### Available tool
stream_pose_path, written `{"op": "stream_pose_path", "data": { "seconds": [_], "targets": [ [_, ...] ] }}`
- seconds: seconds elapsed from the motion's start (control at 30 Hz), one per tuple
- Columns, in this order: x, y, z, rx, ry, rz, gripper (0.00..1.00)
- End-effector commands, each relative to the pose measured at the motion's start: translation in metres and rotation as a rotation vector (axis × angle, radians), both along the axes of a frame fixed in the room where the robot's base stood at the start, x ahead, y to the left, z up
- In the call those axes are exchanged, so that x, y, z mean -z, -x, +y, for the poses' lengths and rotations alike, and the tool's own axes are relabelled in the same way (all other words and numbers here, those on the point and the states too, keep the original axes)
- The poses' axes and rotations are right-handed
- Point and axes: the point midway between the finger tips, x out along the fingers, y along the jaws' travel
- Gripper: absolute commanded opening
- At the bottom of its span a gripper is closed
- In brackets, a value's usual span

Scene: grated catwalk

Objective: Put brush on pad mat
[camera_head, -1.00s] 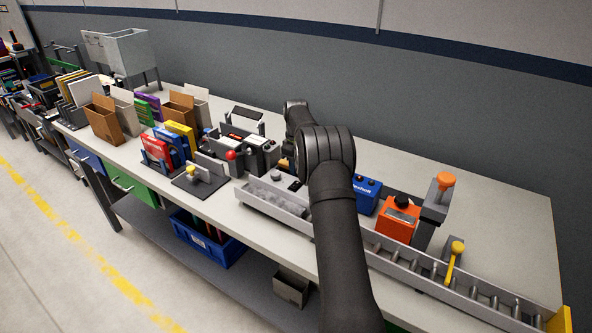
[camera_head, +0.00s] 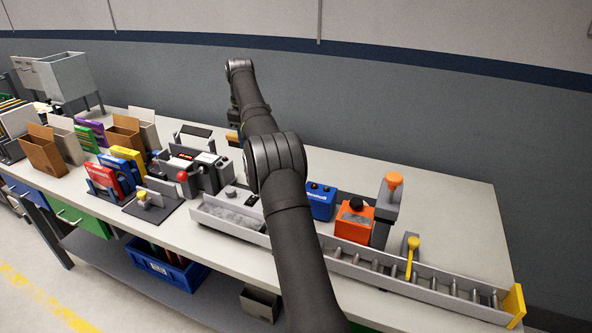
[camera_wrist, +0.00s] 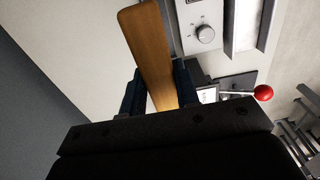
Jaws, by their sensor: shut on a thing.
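The brush shows in the wrist view as a flat tan wooden piece (camera_wrist: 150,45) between the two dark fingers of my gripper (camera_wrist: 159,88). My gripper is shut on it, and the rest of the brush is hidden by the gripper. In the head view my gripper (camera_head: 235,120) is over the rear of the bench near the wall, with a small bit of the tan wood (camera_head: 232,136) below it. I cannot make out the pad mat in either view; my arm covers part of the bench.
Grey machines with a red knob (camera_head: 183,176) stand left of my gripper. A blue box (camera_head: 320,203), an orange box (camera_head: 353,222) and a roller conveyor (camera_head: 385,275) lie right of my arm. Clear bench top (camera_head: 450,200) lies at the right rear.

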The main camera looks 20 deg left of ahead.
Motion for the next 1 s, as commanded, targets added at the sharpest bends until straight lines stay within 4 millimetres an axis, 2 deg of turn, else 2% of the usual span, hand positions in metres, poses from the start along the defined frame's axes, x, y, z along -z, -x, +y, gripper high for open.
{"op": "stream_pose_path", "data": {
  "seconds": [0.13, 0.27, 0.4, 0.57, 0.7, 0.8, 0.9, 1.0],
  "targets": [
    [0.001, -0.013, -0.021, 0.005, 0.001, 0.001, 0.06],
    [0.007, -0.037, -0.067, 0.009, 0.001, 0.001, 0.06],
    [0.018, -0.064, -0.137, 0.011, 0.001, 0.002, 0.06],
    [0.031, -0.081, -0.223, 0.010, 0.000, 0.002, 0.06],
    [0.044, -0.084, -0.297, 0.010, 0.000, 0.003, 0.06],
    [0.052, -0.081, -0.343, 0.008, 0.000, 0.002, 0.06],
    [0.059, -0.074, -0.379, 0.006, 0.000, 0.002, 0.06],
    [0.065, -0.069, -0.403, 0.004, -0.001, 0.002, 0.06]
  ]
}}
